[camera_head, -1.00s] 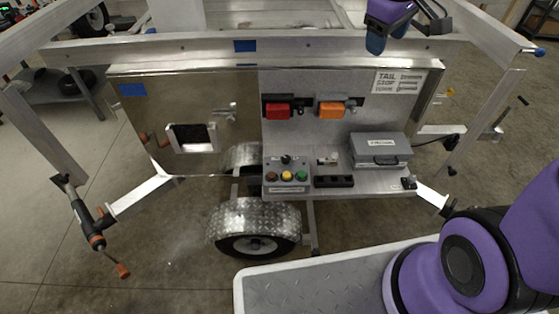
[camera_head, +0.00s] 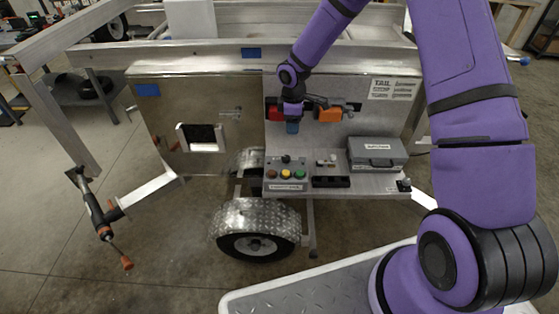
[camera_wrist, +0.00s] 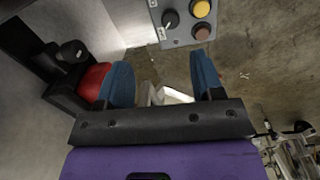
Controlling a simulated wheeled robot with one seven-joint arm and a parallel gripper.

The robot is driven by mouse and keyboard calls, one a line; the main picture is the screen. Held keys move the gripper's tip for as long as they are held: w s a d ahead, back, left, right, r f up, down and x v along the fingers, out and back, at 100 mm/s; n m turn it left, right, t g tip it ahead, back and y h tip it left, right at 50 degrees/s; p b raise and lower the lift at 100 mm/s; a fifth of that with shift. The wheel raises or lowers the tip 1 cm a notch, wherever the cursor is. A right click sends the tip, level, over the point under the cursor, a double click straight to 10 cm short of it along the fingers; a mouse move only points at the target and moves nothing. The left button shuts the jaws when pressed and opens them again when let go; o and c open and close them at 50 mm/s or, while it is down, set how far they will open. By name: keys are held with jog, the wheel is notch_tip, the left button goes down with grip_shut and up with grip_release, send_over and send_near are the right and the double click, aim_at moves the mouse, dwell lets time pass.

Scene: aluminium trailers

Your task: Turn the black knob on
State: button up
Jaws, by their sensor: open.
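The black knob (camera_head: 286,159) sits on top of a grey control box (camera_head: 286,176), behind its brown, yellow and green buttons. In the wrist view the knob (camera_wrist: 170,18) shows near the top centre, with a white pointer mark, beside the yellow and brown buttons. My gripper (camera_head: 292,127) is above the control box, pointing down, apart from the knob. In the wrist view its two blue fingertips (camera_wrist: 163,82) are spread with nothing between them.
A red light (camera_head: 275,112) and an orange light (camera_head: 329,114) are mounted on the panel close to my gripper. A grey case (camera_head: 377,153) and a black socket strip (camera_head: 331,181) are on the shelf to the right. The red light is right beside the left finger in the wrist view.

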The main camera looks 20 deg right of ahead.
jog(key=n, duration=0.1)
send_over(286, 157)
notch_tip(286, 157, down, 5)
jog(key=shift+y, duration=0.3)
notch_tip(286, 157, down, 10)
jog(key=shift+s+r, duration=0.1)
jog(key=c, duration=0.9)
